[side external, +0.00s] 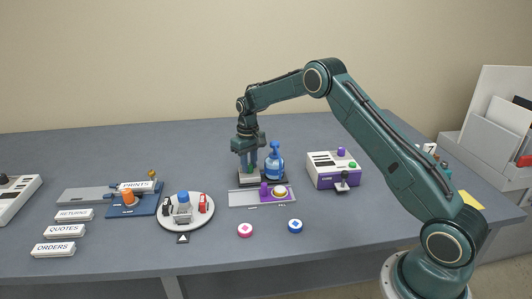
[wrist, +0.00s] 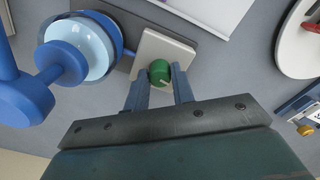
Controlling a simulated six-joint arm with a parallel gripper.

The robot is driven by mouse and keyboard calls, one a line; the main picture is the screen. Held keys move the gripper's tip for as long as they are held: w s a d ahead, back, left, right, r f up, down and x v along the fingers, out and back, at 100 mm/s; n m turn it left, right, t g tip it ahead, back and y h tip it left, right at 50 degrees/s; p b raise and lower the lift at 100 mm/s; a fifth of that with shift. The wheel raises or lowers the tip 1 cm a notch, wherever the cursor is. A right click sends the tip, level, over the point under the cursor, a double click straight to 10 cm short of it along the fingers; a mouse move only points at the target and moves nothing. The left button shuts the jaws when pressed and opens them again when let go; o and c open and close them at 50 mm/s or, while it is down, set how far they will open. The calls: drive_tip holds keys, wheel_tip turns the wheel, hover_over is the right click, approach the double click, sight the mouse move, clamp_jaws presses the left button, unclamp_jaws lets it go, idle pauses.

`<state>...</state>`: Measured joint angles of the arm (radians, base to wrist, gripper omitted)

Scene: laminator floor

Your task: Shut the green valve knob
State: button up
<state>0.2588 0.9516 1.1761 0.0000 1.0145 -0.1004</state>
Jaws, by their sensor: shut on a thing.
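The green valve knob (wrist: 159,73) sits on a light grey block in the wrist view, with a pale pointer line on its face. My gripper (wrist: 160,78) has its two fingers on either side of the knob, shut on it. In the side view my gripper (side external: 247,170) reaches down over the grey block (side external: 249,179), and the knob is hard to make out between the fingers. A blue dispenser bottle (side external: 275,162) stands right beside it; the blue bottle (wrist: 85,50) also shows at the left of the wrist view.
A purple-and-grey plate (side external: 262,194) lies just in front. A white-and-purple box (side external: 333,170) stands to the right. A round white tray (side external: 186,221) with small items is to the left.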

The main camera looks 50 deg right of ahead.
drive_tip(key=shift+n, duration=1)
drive_tip(key=o, duration=1)
drive_tip(key=shift+r, duration=0.15)
wheel_tip(320, 180, up, 14)
drive_tip(key=shift+f, duration=0.2)
